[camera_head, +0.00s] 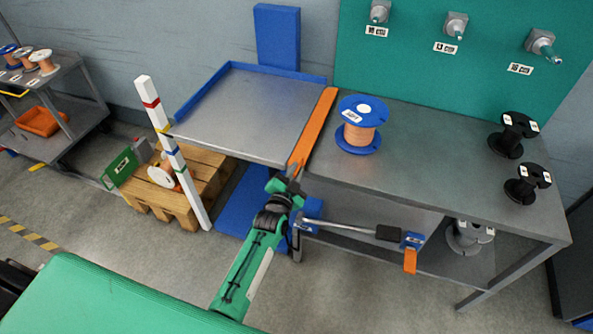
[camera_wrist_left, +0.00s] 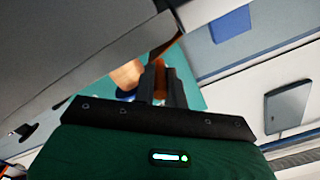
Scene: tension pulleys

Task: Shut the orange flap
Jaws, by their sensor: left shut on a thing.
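The orange flap (camera_head: 318,125) is a long narrow strip along the seam between the grey lift tray (camera_head: 245,105) and the grey workbench (camera_head: 430,165). I cannot tell its exact tilt. My left gripper (camera_head: 288,184) is at the strip's near end, just below the front edge of the tray. In the left wrist view the left gripper (camera_wrist_left: 161,85) has its fingers close together on an orange piece, the flap's end (camera_wrist_left: 159,64). The fingers partly hide the contact. My right gripper is in neither view.
A blue spool with copper wire (camera_head: 360,135) stands on the bench, right of the flap. Two black spools (camera_head: 512,135) stand farther right. A lever (camera_head: 345,229) sticks out below the bench. A striped post (camera_head: 172,150) and a wooden pallet (camera_head: 210,180) are left.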

